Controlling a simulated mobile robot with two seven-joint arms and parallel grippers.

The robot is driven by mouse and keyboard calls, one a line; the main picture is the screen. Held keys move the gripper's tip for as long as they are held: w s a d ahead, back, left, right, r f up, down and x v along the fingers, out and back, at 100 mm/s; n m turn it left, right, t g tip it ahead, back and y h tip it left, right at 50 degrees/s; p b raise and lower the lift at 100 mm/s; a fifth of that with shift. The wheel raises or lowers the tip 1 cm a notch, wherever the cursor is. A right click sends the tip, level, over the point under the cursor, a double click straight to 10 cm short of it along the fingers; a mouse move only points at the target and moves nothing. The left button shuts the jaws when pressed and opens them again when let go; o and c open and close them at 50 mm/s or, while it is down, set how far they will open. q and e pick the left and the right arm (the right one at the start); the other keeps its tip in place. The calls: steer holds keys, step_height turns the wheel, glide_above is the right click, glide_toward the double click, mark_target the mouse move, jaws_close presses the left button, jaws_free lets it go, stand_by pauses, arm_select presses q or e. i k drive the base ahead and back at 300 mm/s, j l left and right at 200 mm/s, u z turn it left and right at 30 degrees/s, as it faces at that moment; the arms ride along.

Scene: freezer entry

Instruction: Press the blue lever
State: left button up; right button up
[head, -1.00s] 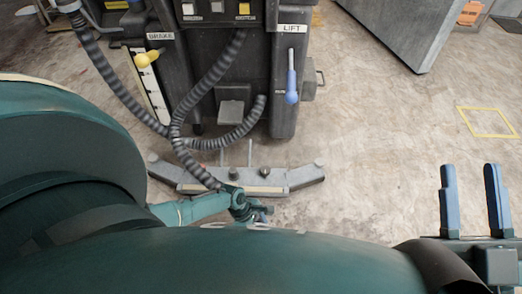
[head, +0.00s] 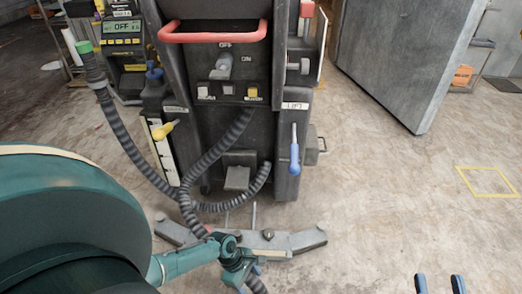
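The blue lever (head: 294,157) hangs down from a slot on the right front post of the dark machine, under a LIFT label (head: 295,106). My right gripper (head: 439,284) is at the bottom right edge, with only its two blue fingertips in view. The fingertips are apart with bare floor between them, well below and to the right of the lever. My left arm reaches in from the lower left, and its wrist end (head: 235,255) is near the machine's foot. The fingers of my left gripper cannot be made out.
A grey slab-like door (head: 395,65) stands at the back right. The floor right of the machine is clear.

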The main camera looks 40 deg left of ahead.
mark_target(295, 169)
steer(key=k, duration=1)
